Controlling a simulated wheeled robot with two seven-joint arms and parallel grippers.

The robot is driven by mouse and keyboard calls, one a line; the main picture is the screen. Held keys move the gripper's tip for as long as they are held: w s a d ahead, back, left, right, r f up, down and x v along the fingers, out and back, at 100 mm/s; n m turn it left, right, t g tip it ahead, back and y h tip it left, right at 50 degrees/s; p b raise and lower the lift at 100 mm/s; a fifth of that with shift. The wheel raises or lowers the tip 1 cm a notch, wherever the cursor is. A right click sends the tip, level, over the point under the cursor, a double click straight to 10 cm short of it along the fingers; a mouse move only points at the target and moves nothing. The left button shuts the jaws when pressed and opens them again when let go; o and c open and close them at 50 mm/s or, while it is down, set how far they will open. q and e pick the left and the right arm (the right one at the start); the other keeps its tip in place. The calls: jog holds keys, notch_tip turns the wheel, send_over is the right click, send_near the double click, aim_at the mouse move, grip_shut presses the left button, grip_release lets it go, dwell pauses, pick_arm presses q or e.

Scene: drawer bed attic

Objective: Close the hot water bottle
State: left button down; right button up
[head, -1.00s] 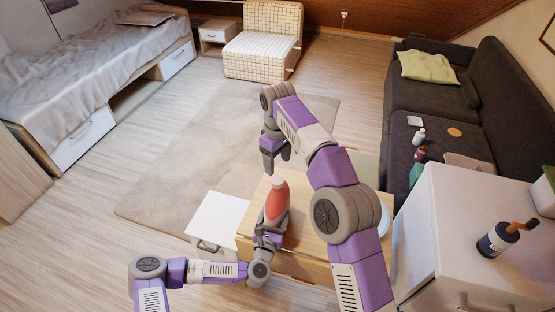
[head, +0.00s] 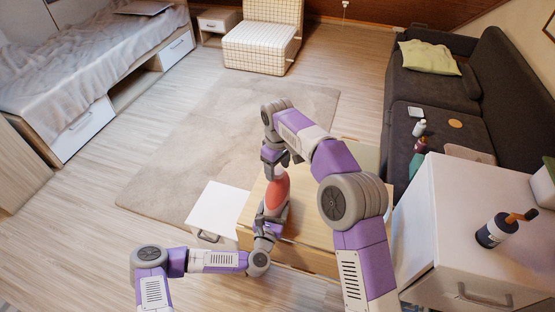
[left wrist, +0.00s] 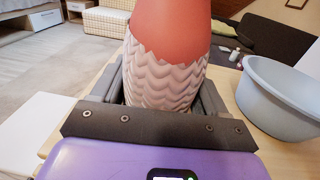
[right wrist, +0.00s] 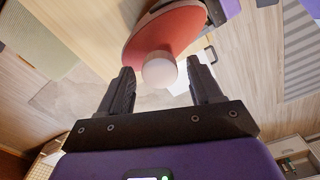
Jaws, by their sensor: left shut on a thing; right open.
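The hot water bottle (head: 278,190) is red with a pale, wavy-patterned lower part. It is upright over the wooden table and fills the left wrist view (left wrist: 170,65). My left gripper (head: 268,222) is shut on its lower part, one finger on each side. My right gripper (head: 276,160) is above the bottle's top, pointing down. In the right wrist view, its open fingers (right wrist: 162,90) stand on either side of the bottle's round white cap (right wrist: 159,70), with gaps. I cannot tell whether the cap is fully tightened.
The wooden table (head: 315,225) holds a pale blue-grey basin (left wrist: 280,100), to the right of the bottle. A white cabinet (head: 450,215) with a dark bottle (head: 492,232) stands on the right. A white surface (head: 215,208) is left of the table. The rug (head: 190,150) beyond is clear.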

jog(key=shift+f, duration=0.25)
jog(key=c, duration=1.1)
jog(key=o, duration=1.2)
jog(key=shift+r, duration=6.05)
